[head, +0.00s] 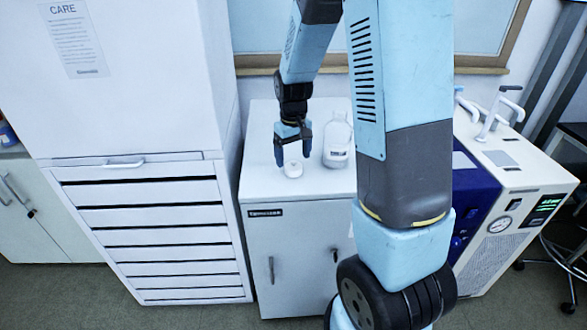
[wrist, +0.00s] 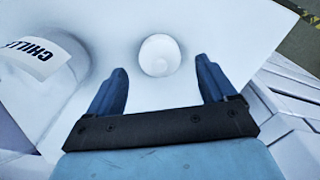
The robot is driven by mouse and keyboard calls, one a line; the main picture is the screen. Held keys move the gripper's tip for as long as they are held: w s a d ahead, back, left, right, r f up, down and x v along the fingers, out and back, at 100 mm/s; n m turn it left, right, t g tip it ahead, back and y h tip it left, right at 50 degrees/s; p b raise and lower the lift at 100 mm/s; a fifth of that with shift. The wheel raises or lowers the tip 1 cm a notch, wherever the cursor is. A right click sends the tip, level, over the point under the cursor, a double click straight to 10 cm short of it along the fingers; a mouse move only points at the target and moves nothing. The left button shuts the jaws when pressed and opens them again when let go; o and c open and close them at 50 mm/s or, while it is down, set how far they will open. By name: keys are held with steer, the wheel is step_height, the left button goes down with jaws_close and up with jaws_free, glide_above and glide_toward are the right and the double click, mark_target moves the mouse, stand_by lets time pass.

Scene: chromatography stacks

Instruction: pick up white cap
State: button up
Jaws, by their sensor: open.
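The white cap (head: 293,169) lies on the top of a white cabinet (head: 262,183), near its front. In the wrist view the round white cap (wrist: 160,56) sits ahead of the fingertips, roughly midway between their lines. My gripper (head: 293,151) is above the cap in the head view, pointing down. In the wrist view my gripper (wrist: 161,75) has its two blue fingers wide apart with nothing between them. I cannot tell the exact height of the fingertips above the cap.
A white bottle (head: 337,143) stands on the cabinet just right of the cap; its "CHILL" label (wrist: 42,56) shows at left in the wrist view. A tall white unit (head: 150,215) rises left of the cabinet. A blue and white machine (head: 495,205) stands at right.

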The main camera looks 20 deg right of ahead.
mark_target(293, 167)
steer(key=shift+f, duration=1.5)
steer(key=c, duration=1.1)
steer(key=shift+r, duration=0.15)
